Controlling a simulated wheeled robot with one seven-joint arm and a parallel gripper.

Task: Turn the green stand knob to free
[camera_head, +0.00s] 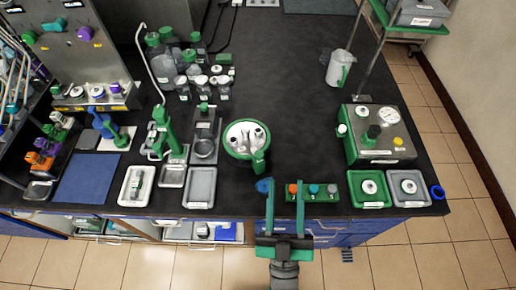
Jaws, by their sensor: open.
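My gripper (286,189) points away from me at the front edge of the bench, its two teal fingers apart with nothing seen held between them. A green stand (173,139) with upright green parts stands left of the middle of the bench, well left of my gripper. A small green knob (204,107) tops a grey stand with a clear vessel just right of it. A green knob-like part (258,161) is on the front of the round green rack (230,142). I cannot tell which of these is the stand knob, nor any knob's setting.
A green block with orange, teal and grey caps (312,190) lies beside my gripper's right finger. A blue ring-like item (263,185) is near the left finger. A green-and-steel device (377,143) stands right. Bottles (163,65) crowd the back left. The bench's back middle is clear.

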